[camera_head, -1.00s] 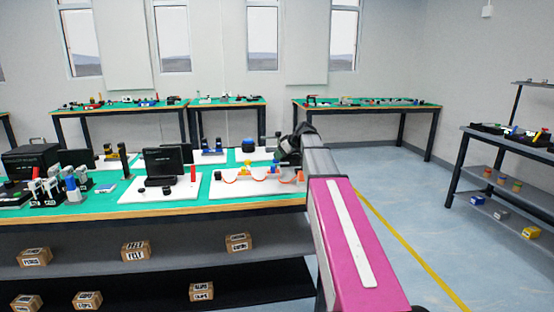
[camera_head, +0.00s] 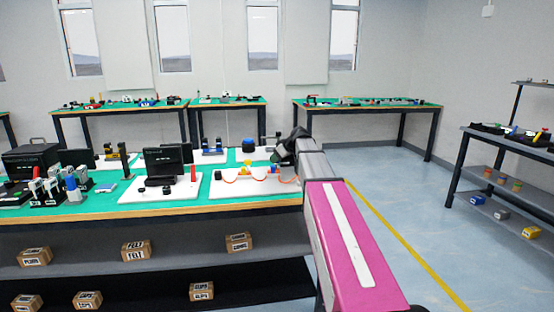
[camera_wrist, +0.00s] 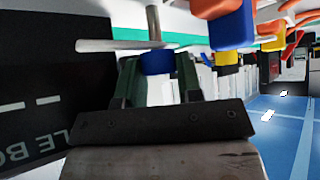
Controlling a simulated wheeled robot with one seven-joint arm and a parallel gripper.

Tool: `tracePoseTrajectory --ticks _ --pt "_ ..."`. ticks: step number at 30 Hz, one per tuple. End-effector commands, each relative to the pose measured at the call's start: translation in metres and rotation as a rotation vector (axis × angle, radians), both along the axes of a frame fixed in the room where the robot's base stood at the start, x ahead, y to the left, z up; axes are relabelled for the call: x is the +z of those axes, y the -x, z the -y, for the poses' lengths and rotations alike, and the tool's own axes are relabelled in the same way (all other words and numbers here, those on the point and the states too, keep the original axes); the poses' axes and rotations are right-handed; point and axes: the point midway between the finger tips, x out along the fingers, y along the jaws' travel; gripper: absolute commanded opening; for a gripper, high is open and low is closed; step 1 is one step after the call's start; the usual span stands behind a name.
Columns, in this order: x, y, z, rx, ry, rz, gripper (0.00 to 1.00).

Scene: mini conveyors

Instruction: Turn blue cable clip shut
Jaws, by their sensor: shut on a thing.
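In the wrist view the two dark green fingers of my gripper (camera_wrist: 160,80) are closed on the blue cable clip (camera_wrist: 157,62). Only a small part of the clip shows between the fingertips, so I cannot tell how far it is turned. In the head view my gripper (camera_head: 277,158) is over the right part of a white board (camera_head: 232,188), where an orange cable (camera_head: 262,179) runs between small holders. The blue clip is not clearly visible there.
Another blue piece (camera_wrist: 235,28) and a yellow piece (camera_wrist: 228,57) are close to the right of my gripper. A grey metal rod (camera_wrist: 122,45) crosses near the fingertips. A dark lettered panel (camera_wrist: 40,95) fills the left. The board lies on a green-topped bench (camera_head: 100,197).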

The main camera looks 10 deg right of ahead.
Motion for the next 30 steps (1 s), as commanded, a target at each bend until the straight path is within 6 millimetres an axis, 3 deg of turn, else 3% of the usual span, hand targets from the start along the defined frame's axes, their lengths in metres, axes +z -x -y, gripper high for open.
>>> tracePoseTrajectory --ticks 11,30 --pt "-0.0001 0.0034 -0.0016 -0.182 0.000 0.001 0.10" --pt "0.0000 0.0028 -0.0057 -0.779 0.002 0.001 0.10"
